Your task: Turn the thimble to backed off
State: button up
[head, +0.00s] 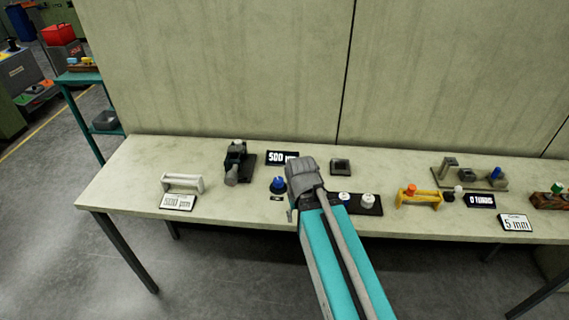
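A bench (130,185) holds several small instruments, and I cannot tell for certain which part is the thimble. A dark device with a grey barrel (232,174) stands at the left, and a blue knob (278,184) on a dark base stands to its right. A display (283,157) behind the knob reads "500" with a partly covered unit. The grey end of my arm, with my gripper (300,180), is over the bench just right of the blue knob. Its fingers are not distinct, and what lies under it is hidden.
A pale bracket (183,182) stands behind a white card (178,202) at the left. Right of my arm are a dark plate with white knobs (368,201), a yellow bracket (420,198), and a stand (470,176). A wall panel (230,70) rises behind the bench.

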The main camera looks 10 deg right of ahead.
aim_at(231, 178)
jog(key=k, duration=1.15)
jog(key=u, duration=0.25)
jog(key=i, duration=0.8)
jog(key=z, duration=0.35)
